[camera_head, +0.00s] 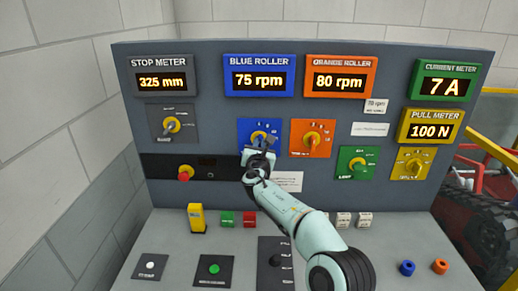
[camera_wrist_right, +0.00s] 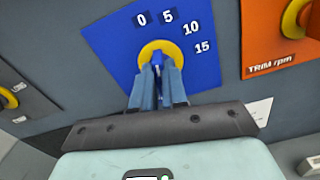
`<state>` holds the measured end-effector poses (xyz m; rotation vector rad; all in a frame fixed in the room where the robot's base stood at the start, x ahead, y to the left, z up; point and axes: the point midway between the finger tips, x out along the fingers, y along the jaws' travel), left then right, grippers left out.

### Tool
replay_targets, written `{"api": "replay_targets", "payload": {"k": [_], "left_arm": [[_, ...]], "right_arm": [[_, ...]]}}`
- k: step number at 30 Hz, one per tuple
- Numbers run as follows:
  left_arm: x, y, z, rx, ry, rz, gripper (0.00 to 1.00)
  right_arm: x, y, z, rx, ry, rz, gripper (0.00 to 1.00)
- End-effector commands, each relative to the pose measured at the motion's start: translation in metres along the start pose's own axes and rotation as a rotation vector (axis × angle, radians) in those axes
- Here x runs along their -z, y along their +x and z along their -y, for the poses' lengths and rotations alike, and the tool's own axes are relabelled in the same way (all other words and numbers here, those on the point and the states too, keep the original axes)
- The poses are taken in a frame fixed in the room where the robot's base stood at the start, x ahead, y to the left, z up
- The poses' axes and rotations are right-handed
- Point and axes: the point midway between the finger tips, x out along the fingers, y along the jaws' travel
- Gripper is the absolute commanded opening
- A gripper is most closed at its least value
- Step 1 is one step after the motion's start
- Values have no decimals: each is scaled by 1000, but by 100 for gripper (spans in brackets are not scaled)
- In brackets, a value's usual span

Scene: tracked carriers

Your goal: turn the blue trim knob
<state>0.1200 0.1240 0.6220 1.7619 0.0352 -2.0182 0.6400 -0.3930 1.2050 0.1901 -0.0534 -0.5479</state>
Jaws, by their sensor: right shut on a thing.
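The blue trim knob is a yellow round knob (camera_wrist_right: 152,50) on a blue plate (camera_wrist_right: 118,40) marked 0, 5, 10 and 15. In the head view the blue plate (camera_head: 244,128) sits below the blue roller display (camera_head: 260,76), which reads 75 rpm. My right gripper (camera_wrist_right: 158,68) is shut on the knob, its fingers pointing up at the panel and hiding the knob's lower part and middle. In the head view my right gripper (camera_head: 259,147) covers the lower part of the plate. My left gripper is not in view.
An orange trim knob (camera_head: 313,138) is just right, with the orange roller display (camera_head: 341,77) above reading 80 rpm. A grey-plated knob (camera_head: 170,126) and a red button (camera_head: 185,173) are at left. The desk (camera_head: 180,224) carries buttons and a yellow block (camera_head: 197,218).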

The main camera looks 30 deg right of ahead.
Motion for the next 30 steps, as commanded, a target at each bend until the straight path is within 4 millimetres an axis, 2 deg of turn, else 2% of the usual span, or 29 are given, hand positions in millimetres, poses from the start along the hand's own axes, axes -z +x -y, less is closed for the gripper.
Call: {"api": "replay_targets", "payload": {"k": [6,15,30], "left_arm": [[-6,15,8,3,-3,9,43],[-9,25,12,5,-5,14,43],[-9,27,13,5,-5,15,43]], "right_arm": [[1,0,2,1,150,4,0],[0,0,2,0,291,3,0],[-1,0,2,0,331,2,0]]}}
